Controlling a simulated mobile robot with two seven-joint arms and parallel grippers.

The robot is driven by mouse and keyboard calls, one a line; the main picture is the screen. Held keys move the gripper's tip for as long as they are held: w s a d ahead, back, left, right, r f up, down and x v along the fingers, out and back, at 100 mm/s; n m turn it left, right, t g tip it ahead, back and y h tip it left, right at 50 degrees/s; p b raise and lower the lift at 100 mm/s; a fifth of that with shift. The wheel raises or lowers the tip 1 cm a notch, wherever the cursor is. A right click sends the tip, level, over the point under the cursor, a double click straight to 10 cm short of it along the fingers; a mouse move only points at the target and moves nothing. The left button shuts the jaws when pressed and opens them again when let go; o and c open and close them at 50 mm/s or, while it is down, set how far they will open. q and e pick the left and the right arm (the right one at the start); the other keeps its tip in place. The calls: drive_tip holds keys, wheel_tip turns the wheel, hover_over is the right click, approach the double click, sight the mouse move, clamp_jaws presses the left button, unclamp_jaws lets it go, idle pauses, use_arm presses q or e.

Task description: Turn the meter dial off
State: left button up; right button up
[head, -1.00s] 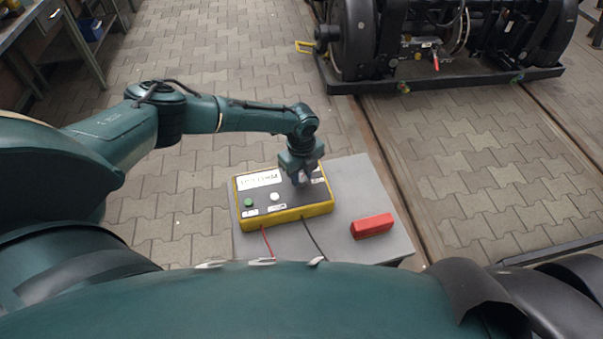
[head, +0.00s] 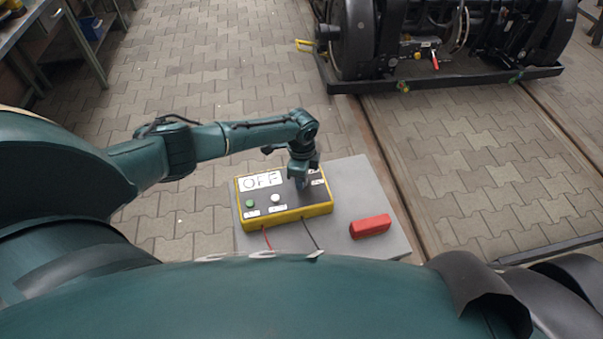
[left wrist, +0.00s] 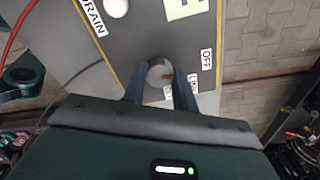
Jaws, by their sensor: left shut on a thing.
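The yellow-edged meter (head: 285,216) lies on a grey table, with a dark top face. Its display (head: 262,180) reads OFF in the head view. In the left wrist view, the round grey dial (left wrist: 160,76) with a red mark sits between the fingers of my left gripper (left wrist: 160,92). The gripper also shows in the head view (head: 302,186), reaching down onto the right part of the meter. It is shut on the dial. An OFF label (left wrist: 207,59) is right of the dial; another label beside the dial is partly hidden by a finger. My right gripper is not in view.
A green button (head: 250,204) and a white button (head: 275,198) are on the meter's left part. Red and black leads come from its front. A red block (head: 370,226) lies on the grey table (head: 345,180). A dark bogie (head: 440,45) stands behind on the paved floor.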

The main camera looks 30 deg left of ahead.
use_arm(q)
drive_tip(key=shift+n, duration=0.6)
drive_tip(key=o, duration=1)
drive_tip(key=shift+c, duration=0.2)
wheel_tip(320, 180, up, 13)
drive_tip(key=p, duration=0.1)
drive_tip(key=shift+p, duration=0.3)
drive_tip(key=shift+r, duration=0.1)
